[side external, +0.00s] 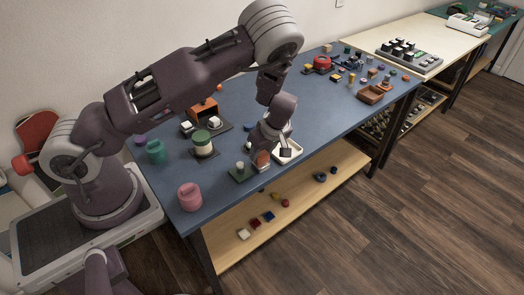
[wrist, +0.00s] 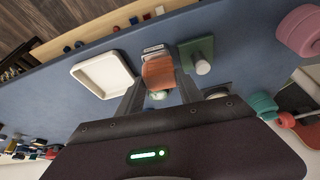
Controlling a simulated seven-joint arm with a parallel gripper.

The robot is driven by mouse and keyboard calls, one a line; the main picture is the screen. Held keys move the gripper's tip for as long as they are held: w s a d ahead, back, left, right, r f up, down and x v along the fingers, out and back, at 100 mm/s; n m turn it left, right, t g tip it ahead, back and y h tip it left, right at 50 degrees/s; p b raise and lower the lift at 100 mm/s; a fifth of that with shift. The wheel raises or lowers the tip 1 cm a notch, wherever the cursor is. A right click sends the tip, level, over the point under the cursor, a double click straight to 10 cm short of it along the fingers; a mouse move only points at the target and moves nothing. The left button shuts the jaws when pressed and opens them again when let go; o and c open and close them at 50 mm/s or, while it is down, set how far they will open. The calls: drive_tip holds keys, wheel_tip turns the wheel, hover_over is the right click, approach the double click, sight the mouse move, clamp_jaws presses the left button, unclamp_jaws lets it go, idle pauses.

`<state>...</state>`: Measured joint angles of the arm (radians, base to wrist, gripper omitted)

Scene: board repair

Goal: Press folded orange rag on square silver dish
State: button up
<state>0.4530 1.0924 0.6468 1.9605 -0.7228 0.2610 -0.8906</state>
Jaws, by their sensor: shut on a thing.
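The folded orange rag (wrist: 158,73) is between the two fingers of my gripper (wrist: 159,80) in the wrist view. My gripper is shut on it. In the side view the rag (side external: 262,158) shows as a small orange-brown block below my gripper (side external: 264,148), near the table's front edge. A small silver dish (wrist: 153,50) shows at the far end of the rag in the wrist view. The dish (side external: 262,168) also shows just under the rag in the side view. The rag hides much of the dish, and I cannot tell whether the two touch.
A white square tray (wrist: 103,75) lies close on one side. A green plate with a pale peg (wrist: 197,55) is close on the other. A green-lidded jar (side external: 202,145), a pink weight (side external: 189,196) and a teal weight (side external: 156,151) stand further left on the blue table.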

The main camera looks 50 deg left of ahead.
sight(262, 154)
drive_tip(key=shift+f, duration=0.6)
idle(1.1)
drive_tip(key=shift+r, duration=3.55)
